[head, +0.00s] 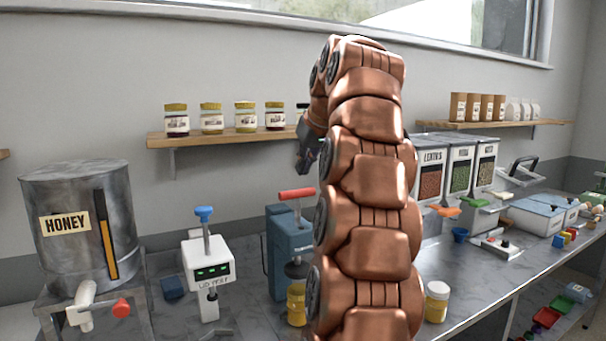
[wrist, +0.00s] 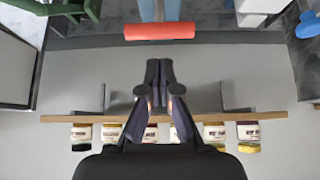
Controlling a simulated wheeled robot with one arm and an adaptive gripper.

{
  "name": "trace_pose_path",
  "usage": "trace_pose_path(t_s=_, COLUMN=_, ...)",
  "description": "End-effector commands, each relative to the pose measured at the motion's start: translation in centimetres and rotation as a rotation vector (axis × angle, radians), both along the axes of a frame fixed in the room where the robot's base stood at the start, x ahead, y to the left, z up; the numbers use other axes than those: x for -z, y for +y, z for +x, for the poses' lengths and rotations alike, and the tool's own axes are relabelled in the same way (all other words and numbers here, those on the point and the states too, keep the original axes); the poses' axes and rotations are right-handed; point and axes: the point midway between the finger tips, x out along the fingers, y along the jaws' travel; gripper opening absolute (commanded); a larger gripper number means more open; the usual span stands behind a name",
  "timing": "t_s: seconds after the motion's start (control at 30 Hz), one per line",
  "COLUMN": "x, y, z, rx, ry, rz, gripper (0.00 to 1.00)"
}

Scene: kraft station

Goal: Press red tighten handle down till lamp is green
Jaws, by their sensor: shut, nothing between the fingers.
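The red tighten handle (head: 297,195) is a horizontal bar on top of the blue-grey capping machine (head: 290,238). It also shows near the top of the wrist view (wrist: 160,31).
A white lid tester (head: 209,265) with green lights and a blue knob stands left of the machine. A honey tank (head: 85,225) is farther left. A wall shelf (head: 222,137) with several jars is behind my gripper. A loose jar (head: 437,301) stands right of my arm.

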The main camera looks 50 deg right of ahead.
Motion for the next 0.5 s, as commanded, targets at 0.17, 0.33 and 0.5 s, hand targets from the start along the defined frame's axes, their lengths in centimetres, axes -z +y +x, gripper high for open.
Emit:
trace_pose_path(t_s=0.17, x=-1.5, y=0.2, z=-0.7, rx=0.001, ry=-0.005, rz=-0.004, gripper=0.0)
trace_pose_path(t_s=0.33, x=-2.2, y=0.4, z=-1.2, rx=0.001, ry=-0.004, rz=-0.002, gripper=0.0)
trace_pose_path(t_s=0.5, x=-2.5, y=0.4, z=-1.4, rx=0.001, ry=-0.005, rz=-0.004, gripper=0.0)
